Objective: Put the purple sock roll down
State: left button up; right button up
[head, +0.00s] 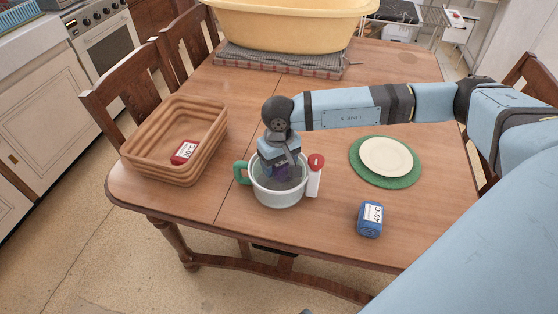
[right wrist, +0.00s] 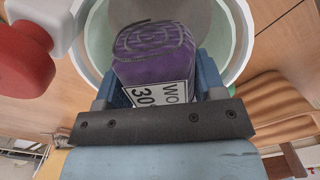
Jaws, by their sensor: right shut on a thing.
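The purple sock roll (right wrist: 155,58) shows in the right wrist view, with a white label reading "30" and part of a word. My right gripper (right wrist: 158,92) is shut on it, a blue finger on each side. In the head view my right gripper (head: 283,172) points down into a white pot (head: 280,199) with a green handle, and little of the roll shows there. The pot's pale inside surrounds the roll in the wrist view. I cannot tell whether the roll touches the pot's bottom. My left gripper is not in view.
A woven basket (head: 150,132) at the left holds a red labelled roll (head: 184,152). A red-topped white piece (head: 315,176) is at the pot's right side. A blue labelled roll (head: 370,219) lies front right. A plate (head: 387,157) sits on a green mat (head: 365,177). A yellow tub (head: 290,25) stands behind.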

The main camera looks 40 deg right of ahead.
jog(key=o, duration=1)
notch_tip(320, 180, up, 7)
jog(key=p, duration=0.3)
dwell(0.4)
